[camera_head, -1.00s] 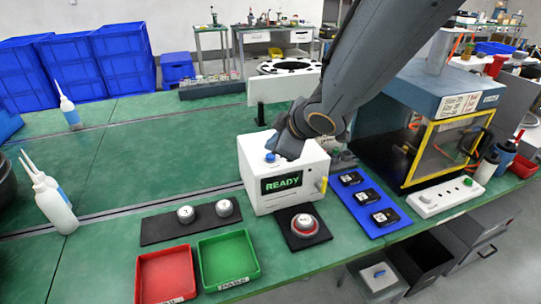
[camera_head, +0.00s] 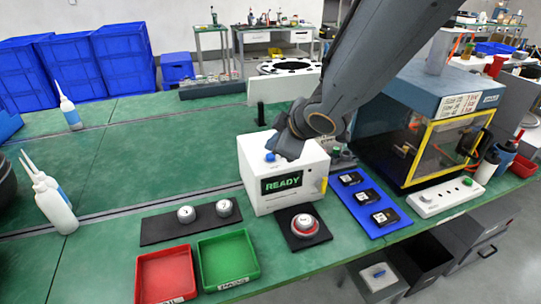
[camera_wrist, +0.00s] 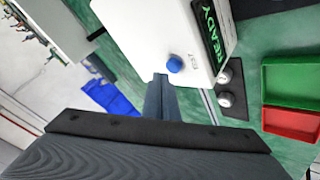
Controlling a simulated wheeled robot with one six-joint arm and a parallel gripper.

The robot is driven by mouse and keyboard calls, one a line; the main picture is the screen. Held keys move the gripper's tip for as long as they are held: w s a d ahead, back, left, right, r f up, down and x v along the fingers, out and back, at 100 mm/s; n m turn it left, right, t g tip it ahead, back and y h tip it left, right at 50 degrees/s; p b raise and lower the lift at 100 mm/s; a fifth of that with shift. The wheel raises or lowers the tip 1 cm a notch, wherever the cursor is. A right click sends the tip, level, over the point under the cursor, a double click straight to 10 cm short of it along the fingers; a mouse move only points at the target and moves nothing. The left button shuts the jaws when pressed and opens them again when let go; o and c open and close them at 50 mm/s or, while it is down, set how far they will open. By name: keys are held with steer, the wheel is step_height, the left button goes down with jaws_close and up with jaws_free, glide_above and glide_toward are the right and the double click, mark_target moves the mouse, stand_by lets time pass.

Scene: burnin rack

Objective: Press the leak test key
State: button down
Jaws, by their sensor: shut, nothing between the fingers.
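The leak tester is a white box (camera_head: 285,200) with a dark screen that reads READY in green. Its blue round key (camera_head: 270,157) is on the top face; in the wrist view the key (camera_wrist: 175,64) stands raised, with small lettering beside it. My gripper (camera_wrist: 161,78) is shut and empty, its fingertips just short of the blue key in the wrist view. A small gap shows between tips and key in that picture; I cannot tell the height. In the head view my wrist hides part of the box top.
A red tray (camera_head: 166,275) and a green tray (camera_head: 228,260) lie at the front. A black mat (camera_head: 160,229) holds two round gauges; another gauge (camera_head: 304,224) sits before the box. A blue strip (camera_head: 365,215) with black parts and a yellow-framed cabinet (camera_head: 405,150) stand right.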

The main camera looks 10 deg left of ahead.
stand_by(0.3)
steer(key=shift+f+b, duration=0.4)
steer(key=shift+f, duration=0.05)
steer(key=shift+f+b, duration=0.5)
stand_by(0.7)
steer(key=shift+r, duration=0.15)
steer(key=shift+r+p, duration=0.85)
steer(key=shift+p, duration=0.3)
step_height(320, 180, up, 5)
steer(key=p, duration=0.6)
stand_by(0.5)
